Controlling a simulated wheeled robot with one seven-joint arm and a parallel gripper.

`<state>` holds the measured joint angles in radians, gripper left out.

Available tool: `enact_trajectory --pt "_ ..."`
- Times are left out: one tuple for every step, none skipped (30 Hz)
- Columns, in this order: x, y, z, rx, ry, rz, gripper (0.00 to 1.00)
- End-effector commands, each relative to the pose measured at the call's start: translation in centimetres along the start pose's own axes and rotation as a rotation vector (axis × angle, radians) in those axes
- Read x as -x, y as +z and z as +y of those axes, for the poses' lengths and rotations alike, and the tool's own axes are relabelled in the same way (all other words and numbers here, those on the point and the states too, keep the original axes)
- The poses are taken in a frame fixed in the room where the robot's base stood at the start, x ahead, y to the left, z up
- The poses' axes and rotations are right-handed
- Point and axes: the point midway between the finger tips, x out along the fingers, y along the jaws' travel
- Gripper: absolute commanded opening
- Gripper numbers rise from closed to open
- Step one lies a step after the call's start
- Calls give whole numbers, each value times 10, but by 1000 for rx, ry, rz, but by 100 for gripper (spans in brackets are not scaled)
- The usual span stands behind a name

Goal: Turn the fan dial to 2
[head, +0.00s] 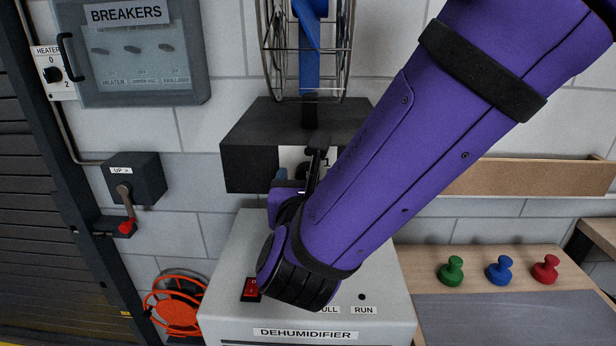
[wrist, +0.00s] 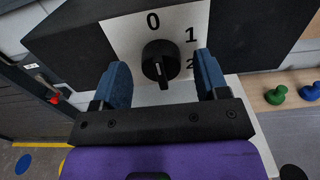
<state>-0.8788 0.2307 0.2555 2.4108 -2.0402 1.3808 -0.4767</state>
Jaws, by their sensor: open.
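The fan dial (wrist: 158,66) is a round black knob on a white plate (wrist: 177,17) marked 0, 1 and 2, seen in the wrist view. Its ridge runs downward, slightly right; I cannot tell surely which end is the pointer. My gripper (wrist: 163,62) is open, with one blue finger on each side of the dial and gaps between; touching does not show. In the head view the fan (head: 309,55) stands on a black box (head: 250,150), and my purple arm hides most of the dial plate.
The dehumidifier (head: 235,260) stands below the black box, with a red switch (head: 251,290). Green (head: 452,271), blue (head: 500,270) and red (head: 545,269) knobbed pieces stand on the right bench.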

Motion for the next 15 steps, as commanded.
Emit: enact_trajectory --pt "-4 0 0 0 -1 0 68" --pt "-6 0 0 0 -1 0 68" --pt "-8 0 0 0 -1 0 68" --pt "-9 0 0 0 -1 0 68" --pt "-10 0 0 0 -1 0 68" --pt "-11 0 0 0 -1 0 68" --pt "-11 0 0 0 0 0 68" --pt "-11 0 0 0 0 0 68" --pt "-11 0 0 0 0 0 68" --pt "-11 0 0 0 0 0 68" --pt "-11 0 0 0 0 0 68" --pt "-11 0 0 0 0 0 68" --pt "-11 0 0 0 0 0 68" --pt "-11 0 0 0 0 0 63" --pt "-11 0 0 0 0 0 54"
